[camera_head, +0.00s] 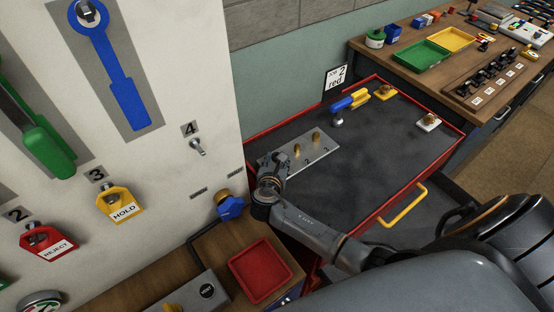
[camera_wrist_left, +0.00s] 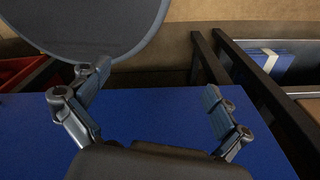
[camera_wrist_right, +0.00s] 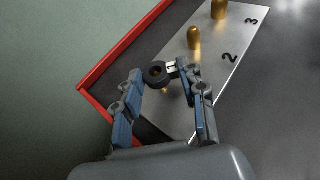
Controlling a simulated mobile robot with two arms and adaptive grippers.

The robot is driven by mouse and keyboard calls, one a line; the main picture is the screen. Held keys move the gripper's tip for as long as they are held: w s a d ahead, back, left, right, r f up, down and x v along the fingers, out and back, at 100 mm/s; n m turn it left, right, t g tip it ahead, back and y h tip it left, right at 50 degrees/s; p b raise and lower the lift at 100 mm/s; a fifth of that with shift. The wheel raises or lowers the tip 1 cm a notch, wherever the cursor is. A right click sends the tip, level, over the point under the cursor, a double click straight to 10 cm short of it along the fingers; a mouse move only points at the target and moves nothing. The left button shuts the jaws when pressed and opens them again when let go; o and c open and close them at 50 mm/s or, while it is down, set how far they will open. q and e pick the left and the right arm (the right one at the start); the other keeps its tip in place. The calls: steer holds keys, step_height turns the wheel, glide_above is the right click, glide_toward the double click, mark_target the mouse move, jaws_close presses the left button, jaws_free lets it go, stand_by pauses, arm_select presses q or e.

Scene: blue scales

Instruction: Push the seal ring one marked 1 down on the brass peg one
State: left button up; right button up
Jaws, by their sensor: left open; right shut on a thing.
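My right gripper (camera_wrist_right: 158,76) is shut on the small black seal ring (camera_wrist_right: 152,80) at the corner end of a metal plate (camera_wrist_right: 214,78). A bit of brass, seemingly brass peg one (camera_wrist_right: 165,91), shows just below the ring; I cannot tell whether the ring is around it or above it. Two taller-looking brass pegs stand free beside the marks 2 and 3. In the head view the right gripper (camera_head: 272,182) covers the plate's near left end, hiding ring and peg one. My left gripper (camera_wrist_left: 154,84) is open and empty over a blue surface.
The plate lies in a dark, red-edged tray (camera_head: 370,160) with a yellow handle (camera_head: 403,207). A blue-and-yellow item (camera_head: 350,100) and small yellow and white parts lie at its back and right. A white panel (camera_head: 215,70) with levers rises on the left.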

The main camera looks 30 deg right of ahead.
steer(key=shift+f+b, duration=0.65)
steer(key=shift+f, duration=0.35)
steer(key=o, duration=0.9)
steer(key=shift+c, duration=0.2)
steer(key=v, duration=1.2)
